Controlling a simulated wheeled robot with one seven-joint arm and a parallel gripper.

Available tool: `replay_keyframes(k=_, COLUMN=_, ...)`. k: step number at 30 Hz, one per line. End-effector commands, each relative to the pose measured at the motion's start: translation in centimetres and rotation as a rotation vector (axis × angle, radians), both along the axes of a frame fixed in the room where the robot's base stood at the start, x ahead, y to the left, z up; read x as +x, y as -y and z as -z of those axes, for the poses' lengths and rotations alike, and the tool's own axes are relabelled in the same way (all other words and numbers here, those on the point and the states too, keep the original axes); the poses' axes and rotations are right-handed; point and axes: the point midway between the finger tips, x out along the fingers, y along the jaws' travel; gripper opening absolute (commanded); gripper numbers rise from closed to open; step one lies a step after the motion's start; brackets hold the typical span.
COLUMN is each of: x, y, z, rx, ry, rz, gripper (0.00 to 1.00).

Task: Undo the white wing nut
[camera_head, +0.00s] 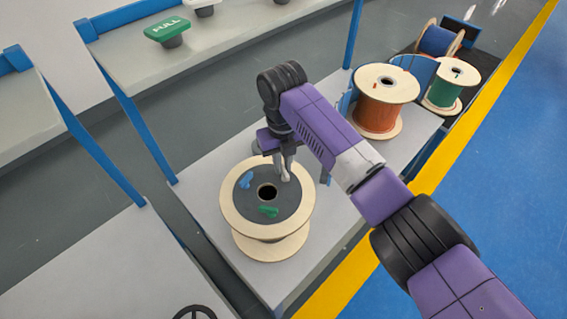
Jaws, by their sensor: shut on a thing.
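A wooden cable spool (236,213) stands upright on the grey bench, with a dark round plate (285,204) on its top flange and a black hole at its middle. A blue wing nut (246,180) sits at the plate's upper left. A green wing nut (268,211) sits at its lower front. My gripper (286,177) points down at the plate's upper right and is shut on a small pale thing there, most likely the white wing nut. The fingers mostly hide it, and I cannot tell whether it is raised off the plate.
Spools with orange (378,113), green (445,93) and blue (438,41) cable stand at the upper right. A green FULL sign (167,31) stands on the back shelf. Blue posts (136,122) rise behind the bench. Bare bench lies left of the spool.

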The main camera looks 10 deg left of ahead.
Motion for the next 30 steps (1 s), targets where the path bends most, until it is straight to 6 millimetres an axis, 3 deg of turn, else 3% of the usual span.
replay_keyframes(k=16, x=-0.01, y=-0.03, z=-0.03, rx=0.0, ry=0.0, rz=-0.022, gripper=0.0)
replay_keyframes(k=17, x=-0.02, y=-0.03, z=-0.03, rx=0.0, ry=0.0, rz=-0.022, gripper=0.2)
replay_keyframes(k=19, x=-0.01, y=-0.03, z=-0.03, rx=0.0, ry=0.0, rz=-0.022, gripper=0.31)
replay_keyframes(k=30, x=0.04, y=-0.05, z=-0.46, rx=0.001, ry=0.002, rz=-0.021, gripper=0.31)
